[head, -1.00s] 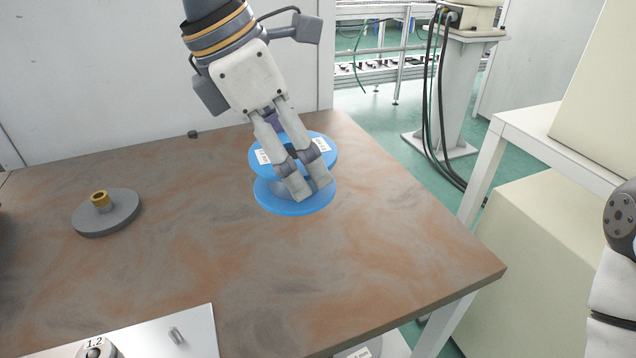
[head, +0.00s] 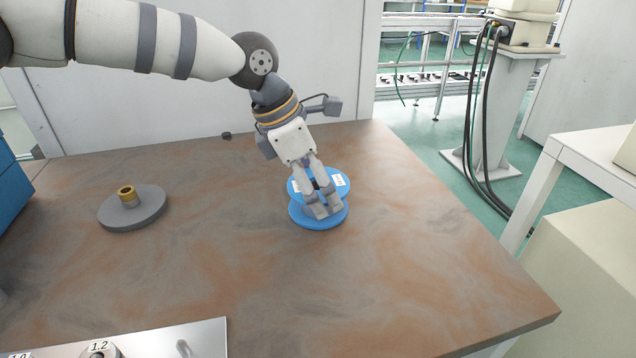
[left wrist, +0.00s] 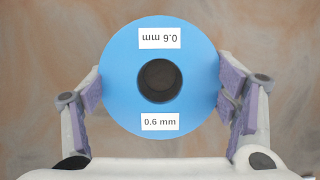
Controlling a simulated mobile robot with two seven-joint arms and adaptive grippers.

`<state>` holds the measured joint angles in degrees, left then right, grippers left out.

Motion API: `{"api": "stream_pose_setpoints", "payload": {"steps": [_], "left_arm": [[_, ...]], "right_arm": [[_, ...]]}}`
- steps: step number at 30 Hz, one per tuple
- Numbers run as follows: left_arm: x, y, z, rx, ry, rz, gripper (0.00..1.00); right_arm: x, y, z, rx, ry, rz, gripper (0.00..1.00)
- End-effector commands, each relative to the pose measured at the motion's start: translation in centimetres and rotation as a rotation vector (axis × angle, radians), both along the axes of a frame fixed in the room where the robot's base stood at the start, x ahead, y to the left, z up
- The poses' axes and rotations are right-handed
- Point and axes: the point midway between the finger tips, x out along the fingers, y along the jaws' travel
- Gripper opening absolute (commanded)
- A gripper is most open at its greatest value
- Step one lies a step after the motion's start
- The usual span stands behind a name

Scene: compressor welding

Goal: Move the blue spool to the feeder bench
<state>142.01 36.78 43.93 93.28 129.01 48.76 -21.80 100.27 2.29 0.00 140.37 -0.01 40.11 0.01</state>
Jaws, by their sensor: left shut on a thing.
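The blue spool (head: 299,214) is upright at the brown table's far right part, with white labels on its top flange. In the left wrist view the blue spool (left wrist: 120,82) fills the middle; its labels read 0.6 mm and its centre hole is dark. My left gripper (head: 322,204) reaches down over the spool and is shut on it, with a finger on each side of the round flange in the wrist view (left wrist: 158,88). I cannot tell whether the spool's base touches the table. My right gripper is out of view. I cannot tell which surface is the feeder bench.
A grey disc with a brass hub (head: 132,208) lies on the brown table (head: 400,260) at left. A pale plate (head: 200,340) with pegs marked 1.0 and 1.2 is at the front. A blue box (head: 12,190) is at the left edge. A white table (head: 585,160) stands across a gap at right.

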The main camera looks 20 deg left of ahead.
Motion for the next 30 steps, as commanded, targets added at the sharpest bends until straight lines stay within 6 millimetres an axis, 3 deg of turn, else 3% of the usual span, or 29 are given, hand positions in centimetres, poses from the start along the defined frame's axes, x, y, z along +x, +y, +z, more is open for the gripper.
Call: {"api": "stream_pose_setpoints", "payload": {"steps": [5, 6, 9, 20, 23, 30], "left_arm": [[0.0, 0.0, -0.1, -0.001, -0.002, 0.000, 0.32], [0.0, 0.0, -0.3, 0.001, -0.001, 0.000, 0.81], [0.0, 0.0, -0.2, 0.001, -0.001, 0.000, 0.99], [0.0, 0.0, 0.0, 0.000, -0.001, 0.000, 0.99], [-0.2, 0.4, 1.7, -0.002, -0.007, 0.002, 0.99], [-1.7, 2.6, 7.9, -0.002, -0.009, 0.004, 0.99]], "right_arm": [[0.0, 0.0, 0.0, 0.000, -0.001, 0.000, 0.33], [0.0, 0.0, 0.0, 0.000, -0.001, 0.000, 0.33], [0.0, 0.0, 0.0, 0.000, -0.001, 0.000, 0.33], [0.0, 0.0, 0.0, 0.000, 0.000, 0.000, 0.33], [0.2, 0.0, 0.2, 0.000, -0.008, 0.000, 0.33], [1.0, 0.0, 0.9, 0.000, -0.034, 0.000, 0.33]]}}
